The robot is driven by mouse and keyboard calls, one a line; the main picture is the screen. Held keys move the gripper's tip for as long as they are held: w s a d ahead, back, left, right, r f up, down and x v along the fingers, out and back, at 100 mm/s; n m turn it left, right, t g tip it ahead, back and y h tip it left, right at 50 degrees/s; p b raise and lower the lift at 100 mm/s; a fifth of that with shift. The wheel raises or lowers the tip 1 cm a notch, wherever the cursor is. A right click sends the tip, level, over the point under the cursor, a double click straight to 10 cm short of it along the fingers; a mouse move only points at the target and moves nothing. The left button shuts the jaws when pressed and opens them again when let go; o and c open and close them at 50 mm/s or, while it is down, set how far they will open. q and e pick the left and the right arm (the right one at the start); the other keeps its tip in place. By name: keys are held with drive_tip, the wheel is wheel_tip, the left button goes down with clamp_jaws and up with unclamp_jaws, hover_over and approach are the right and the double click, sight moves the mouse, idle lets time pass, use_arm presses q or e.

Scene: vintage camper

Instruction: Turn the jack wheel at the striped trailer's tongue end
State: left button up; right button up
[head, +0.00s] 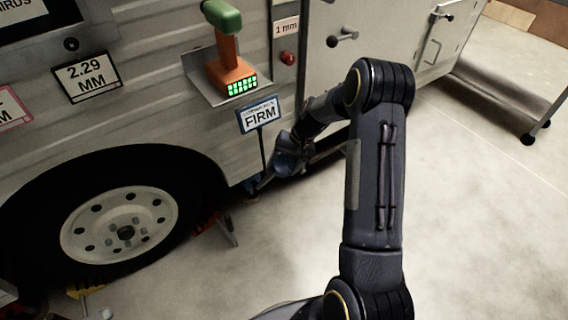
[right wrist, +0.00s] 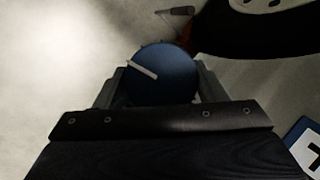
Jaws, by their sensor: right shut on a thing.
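The blue round wheel (right wrist: 162,84) with a white line across its face lies between the fingers of my right gripper (right wrist: 158,76) in the right wrist view. The fingers are shut on it from both sides. In the head view my right gripper (head: 264,182) is low beside the trailer's lower edge, just right of the tyre. Only a small blue patch (head: 252,187) shows there, and the wrist hides much around it. The white ribbed trailer wall (head: 165,105) fills the left. My left gripper is not in view.
The black tyre (head: 180,225) with a pale hub is left of the gripper. A red-orange support (head: 218,222) stands under the trailer. A "FIRM" sign (head: 259,115) and a shelf with an orange-green tool (head: 230,62) are above the wrist.

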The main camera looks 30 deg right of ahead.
sight(285, 161)
drive_tip(key=o, duration=1)
drive_tip(key=p+v, duration=0.2)
drive_tip(key=v, duration=0.4)
drive_tip(key=shift+d+r, duration=0.15)
drive_tip(key=shift+r, duration=0.2)
drive_tip(key=shift+s+d+r, duration=0.2)
drive_tip(key=shift+d+r, duration=0.1)
drive_tip(key=shift+r, duration=0.2)
